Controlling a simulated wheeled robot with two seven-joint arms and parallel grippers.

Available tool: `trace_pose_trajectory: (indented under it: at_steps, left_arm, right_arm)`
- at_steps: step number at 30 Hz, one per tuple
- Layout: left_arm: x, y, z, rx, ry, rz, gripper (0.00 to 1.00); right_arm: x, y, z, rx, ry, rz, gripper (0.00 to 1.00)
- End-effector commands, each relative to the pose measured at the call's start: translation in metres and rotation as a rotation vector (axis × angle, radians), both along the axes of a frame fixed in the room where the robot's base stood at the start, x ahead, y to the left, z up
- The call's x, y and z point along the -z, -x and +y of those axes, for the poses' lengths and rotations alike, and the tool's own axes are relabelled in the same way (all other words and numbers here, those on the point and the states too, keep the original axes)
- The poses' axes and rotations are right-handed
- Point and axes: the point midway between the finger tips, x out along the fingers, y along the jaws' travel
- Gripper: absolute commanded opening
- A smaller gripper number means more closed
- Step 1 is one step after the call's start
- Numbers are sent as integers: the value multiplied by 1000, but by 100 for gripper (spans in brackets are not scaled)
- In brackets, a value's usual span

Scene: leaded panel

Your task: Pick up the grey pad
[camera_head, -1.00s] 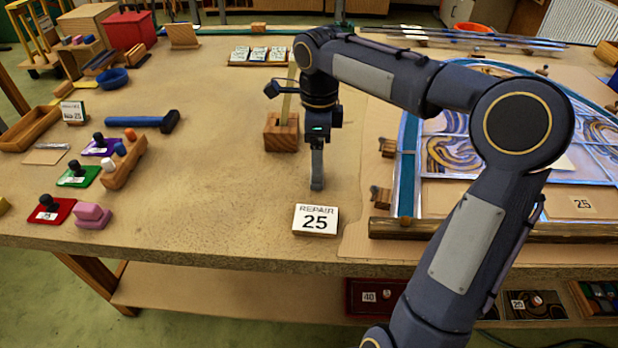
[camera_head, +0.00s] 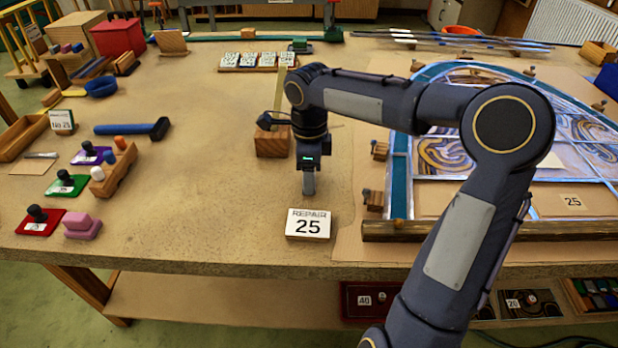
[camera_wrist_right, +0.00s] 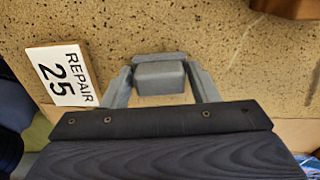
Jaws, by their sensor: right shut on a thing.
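The grey pad (camera_wrist_right: 160,77) is a small grey block with rounded edges. In the right wrist view it sits between the two fingers of my right gripper (camera_wrist_right: 160,84), which is shut on it. In the head view my right gripper (camera_head: 308,186) points straight down near the table's front, just behind the white REPAIR 25 sign (camera_head: 308,224). I cannot clearly tell pad from fingers there, nor whether the pad touches the table. The sign also shows in the wrist view (camera_wrist_right: 62,74), left of the fingers. My left gripper is not in view.
A wooden block (camera_head: 272,146) stands just behind my right gripper. The leaded panel (camera_head: 480,185) lies to the right, with small wooden blocks (camera_head: 373,200) along its edge. A hammer (camera_head: 132,129) and coloured pads (camera_head: 40,222) lie left. The table between is clear.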

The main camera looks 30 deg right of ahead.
Motion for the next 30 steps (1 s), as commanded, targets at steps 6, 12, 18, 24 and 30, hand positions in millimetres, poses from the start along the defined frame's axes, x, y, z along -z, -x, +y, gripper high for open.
trace_pose_trajectory:
  at_steps: [6, 12, 18, 24, 30]
  left_arm:
    - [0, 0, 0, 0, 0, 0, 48]
    - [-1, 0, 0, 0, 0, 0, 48]
    - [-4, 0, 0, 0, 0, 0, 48]
    - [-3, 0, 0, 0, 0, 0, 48]
    - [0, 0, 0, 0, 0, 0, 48]
  right_arm:
    - [0, 0, 0, 0, 1, -1, 31]
    - [-7, 0, 0, 0, 1, -2, 31]
    - [-33, -1, 1, -1, 1, -5, 31]
    - [-74, 29, 19, -2, 4, -8, 31]
    - [-105, 70, 44, -4, 3, -4, 31]
